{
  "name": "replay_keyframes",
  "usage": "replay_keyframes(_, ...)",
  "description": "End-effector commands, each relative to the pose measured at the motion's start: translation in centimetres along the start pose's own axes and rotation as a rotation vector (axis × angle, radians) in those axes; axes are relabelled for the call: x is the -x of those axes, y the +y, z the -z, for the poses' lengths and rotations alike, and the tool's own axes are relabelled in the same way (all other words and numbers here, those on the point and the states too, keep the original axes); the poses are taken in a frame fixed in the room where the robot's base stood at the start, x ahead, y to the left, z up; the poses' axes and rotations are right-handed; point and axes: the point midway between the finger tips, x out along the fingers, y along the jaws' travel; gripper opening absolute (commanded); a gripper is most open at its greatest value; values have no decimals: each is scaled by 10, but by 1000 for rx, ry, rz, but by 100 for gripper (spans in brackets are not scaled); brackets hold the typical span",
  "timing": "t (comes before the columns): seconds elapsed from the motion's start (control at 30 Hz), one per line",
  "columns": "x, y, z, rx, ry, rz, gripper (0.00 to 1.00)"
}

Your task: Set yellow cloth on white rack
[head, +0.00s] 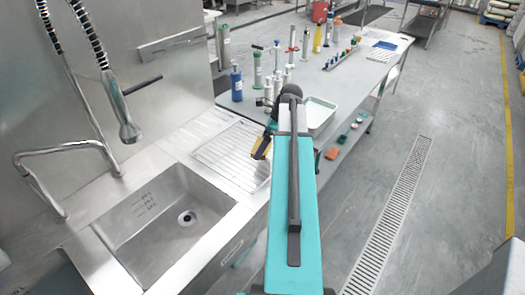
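My teal arm reaches forward past the rack's right side. My gripper (262,148) shows in part beside the arm, over the rack's right edge, with dark and yellow parts. The picture is too small to tell whether the yellow there is cloth or part of the gripper, or whether the fingers are open. No separate yellow cloth shows clearly. My arm hides part of the counter.
The steel sink (165,213) and its hose faucet (122,115) are on the left. Several bottles, including a blue one (236,85), stand on the grey table behind the rack. A white tray (319,115) is right of my arm. The right floor is clear.

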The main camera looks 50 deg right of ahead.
Motion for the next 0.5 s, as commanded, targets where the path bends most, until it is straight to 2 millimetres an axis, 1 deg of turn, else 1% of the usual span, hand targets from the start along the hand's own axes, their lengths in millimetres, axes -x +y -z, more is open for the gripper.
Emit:
replay_keyframes(0.27,-4,0,2,-1,0,-1,67)
replay_keyframes(0.5,-21,1,10,-1,0,-3,67)
